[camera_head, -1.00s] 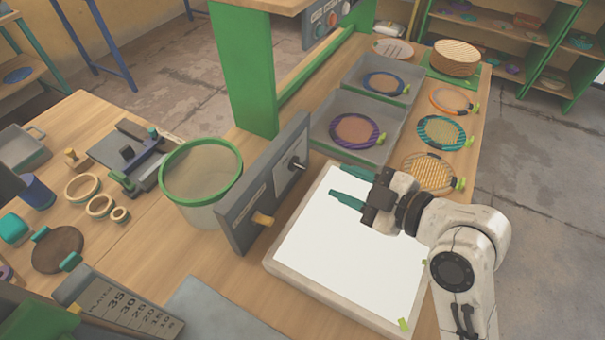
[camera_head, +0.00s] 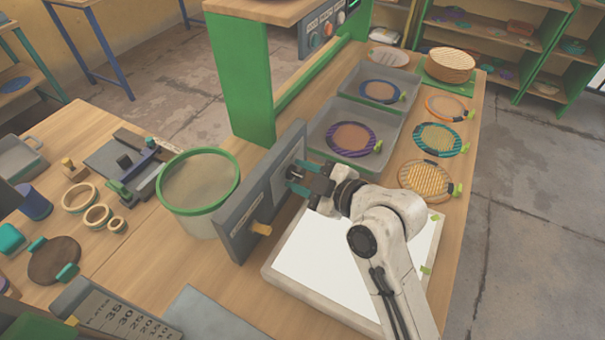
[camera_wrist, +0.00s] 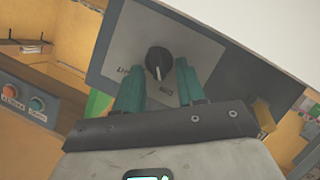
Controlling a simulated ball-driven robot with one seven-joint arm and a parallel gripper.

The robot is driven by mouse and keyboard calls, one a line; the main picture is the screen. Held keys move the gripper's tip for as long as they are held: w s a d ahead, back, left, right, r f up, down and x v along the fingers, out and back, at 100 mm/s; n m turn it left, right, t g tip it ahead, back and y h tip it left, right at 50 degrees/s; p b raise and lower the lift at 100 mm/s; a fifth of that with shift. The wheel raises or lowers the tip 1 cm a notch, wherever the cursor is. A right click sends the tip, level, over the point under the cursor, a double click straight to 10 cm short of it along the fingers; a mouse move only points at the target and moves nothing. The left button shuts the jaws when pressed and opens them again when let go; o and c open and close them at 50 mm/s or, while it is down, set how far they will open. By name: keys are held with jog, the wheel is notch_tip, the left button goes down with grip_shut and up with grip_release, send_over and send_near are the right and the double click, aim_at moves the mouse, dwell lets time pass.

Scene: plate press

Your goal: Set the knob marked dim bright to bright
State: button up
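The dark round knob (camera_wrist: 158,62) sits on a light plate of the grey upright panel (camera_head: 240,215). Its pale pointer line points down in the wrist view. Small lettering shows left of the knob and below it, too small to read surely. My gripper (camera_head: 292,178) is open, close in front of the panel, and hides the knob in the head view. In the wrist view, the teal fingertips of my gripper (camera_wrist: 160,68) stand on either side of the knob with nothing gripped; whether they touch it I cannot tell.
A yellow-wooden handle (camera_head: 261,229) sticks out of the panel's near end. A green-rimmed bin (camera_head: 198,205) stands left of the panel. The white lit board (camera_head: 335,265) lies below my arm. Grey trays (camera_head: 393,130) with round screens lie behind.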

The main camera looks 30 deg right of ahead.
jog(key=shift+c, duration=0.3)
grip_shut()
jog(key=shift+r, duration=0.15)
jog(key=m+p, duration=0.1)
jog(key=m+g+y+p, duration=0.1)
jog(key=m+p, duration=0.1)
jog(key=d+m+g+y+p, duration=0.1)
jog(key=shift+w+r+p, duration=0.25)
jog(key=shift+w+p, duration=0.05)
jog(key=shift+w, duration=0.05)
jog(key=m+y, duration=0.1)
jog(key=m+g+y+p, duration=0.1)
jog(key=m, duration=0.1)
jog(key=m+p, duration=0.1)
jog(key=shift+w+d+f+m+g+y, duration=0.25)
jog(key=shift+d+m+g+y, duration=0.05)
jog(key=shift+d+m+y, duration=0.1)
jog(key=shift+f+m+y, duration=0.1)
jog(key=shift+m+y, duration=0.2)
jog(key=shift+m, duration=0.1)
jog(key=shift+a, duration=0.15)
